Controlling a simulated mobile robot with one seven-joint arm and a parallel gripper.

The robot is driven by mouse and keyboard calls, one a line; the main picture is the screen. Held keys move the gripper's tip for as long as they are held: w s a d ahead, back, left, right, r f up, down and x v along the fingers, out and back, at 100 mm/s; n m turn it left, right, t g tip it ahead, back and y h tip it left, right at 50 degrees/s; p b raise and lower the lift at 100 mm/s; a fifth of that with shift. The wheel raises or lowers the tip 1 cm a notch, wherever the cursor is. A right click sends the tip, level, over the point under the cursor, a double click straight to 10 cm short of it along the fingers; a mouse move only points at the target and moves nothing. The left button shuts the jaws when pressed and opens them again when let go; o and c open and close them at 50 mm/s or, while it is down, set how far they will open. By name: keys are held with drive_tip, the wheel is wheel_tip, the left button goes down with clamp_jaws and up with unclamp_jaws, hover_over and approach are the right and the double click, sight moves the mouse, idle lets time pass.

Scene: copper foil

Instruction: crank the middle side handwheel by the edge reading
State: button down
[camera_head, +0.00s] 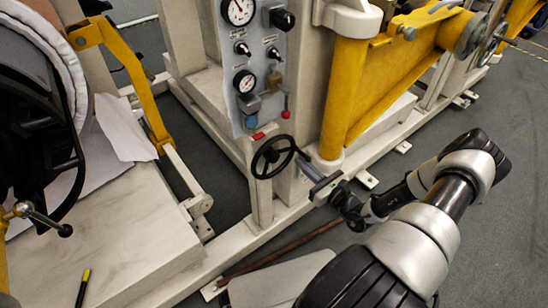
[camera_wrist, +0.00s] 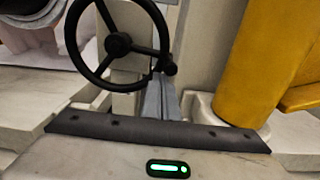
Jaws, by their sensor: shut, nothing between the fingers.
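A black three-spoke handwheel (camera_head: 271,155) sits on the machine's pale frame below the gauge panel. In the wrist view the handwheel (camera_wrist: 118,43) fills the upper left, with a small black handle knob (camera_wrist: 168,68) at its lower right rim. My gripper (camera_head: 302,162) reaches in from the right, at the wheel's right side. Its grey fingers (camera_wrist: 157,82) are shut with nothing between them, and their tips overlap the rim close to the knob. I cannot tell whether they touch it. I cannot make out an edge scale.
The grey panel (camera_head: 228,50) above the wheel carries an upper gauge (camera_head: 238,10), a lower gauge (camera_head: 245,82) and several knobs. A yellow post (camera_head: 343,95) stands right of the wheel. Another wheel (camera_head: 492,40) is at the far right. A loose pen (camera_head: 83,287) lies at lower left.

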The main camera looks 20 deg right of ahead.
drive_tip(key=p+v, duration=0.1)
drive_tip(key=v, duration=0.8)
drive_tip(key=shift+f, duration=0.2)
drive_tip(key=shift+a, duration=0.15)
